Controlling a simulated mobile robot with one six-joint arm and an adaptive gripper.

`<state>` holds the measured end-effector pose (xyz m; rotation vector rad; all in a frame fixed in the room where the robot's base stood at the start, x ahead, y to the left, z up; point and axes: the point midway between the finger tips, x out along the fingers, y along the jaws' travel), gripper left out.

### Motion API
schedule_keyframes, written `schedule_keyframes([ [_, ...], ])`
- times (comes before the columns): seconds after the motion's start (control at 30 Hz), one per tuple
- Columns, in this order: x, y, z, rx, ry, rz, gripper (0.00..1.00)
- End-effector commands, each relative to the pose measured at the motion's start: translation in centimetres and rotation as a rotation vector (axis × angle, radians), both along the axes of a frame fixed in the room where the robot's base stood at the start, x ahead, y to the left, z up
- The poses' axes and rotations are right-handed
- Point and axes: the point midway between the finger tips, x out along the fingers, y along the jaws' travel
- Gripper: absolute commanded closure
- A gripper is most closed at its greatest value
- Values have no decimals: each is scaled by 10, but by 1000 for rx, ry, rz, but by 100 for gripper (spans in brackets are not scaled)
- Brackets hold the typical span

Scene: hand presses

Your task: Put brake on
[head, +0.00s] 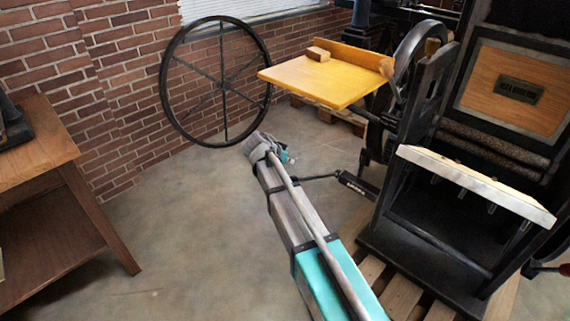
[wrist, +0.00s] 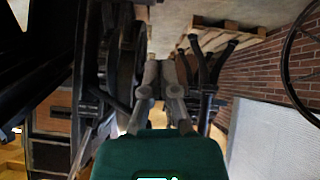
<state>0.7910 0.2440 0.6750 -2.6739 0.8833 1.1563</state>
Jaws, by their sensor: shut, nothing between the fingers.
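The press (head: 390,225) stands at the right of the head view, black with a wooden panel and a large flywheel (head: 411,70). A black pedal-like bar with pale lettering (head: 358,185) sticks out low on its left side, with a thin black rod running left from it. I cannot tell whether this bar is the brake. My gripper (wrist: 159,68) is shut and empty in the wrist view, with dark machine parts beyond and beside its fingertips. I cannot tell whether it touches any of them.
A yellow board (head: 318,82) with a small wooden block (head: 318,54) juts left from the press. A large spoked wheel (head: 222,82) leans against the brick wall. A brown table (head: 38,150) stands at left. A pallet (head: 400,294) lies under the press. The floor between is clear.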

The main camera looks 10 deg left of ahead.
Motion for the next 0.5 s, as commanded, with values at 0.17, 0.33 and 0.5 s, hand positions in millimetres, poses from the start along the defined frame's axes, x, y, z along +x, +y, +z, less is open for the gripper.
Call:
schedule_keyframes([
  [0.17,12,-10,-18,0,0,-1,100],
  [0.33,10,-11,-30,0,0,1,100],
  [0.5,3,-9,-42,0,0,0,100],
])
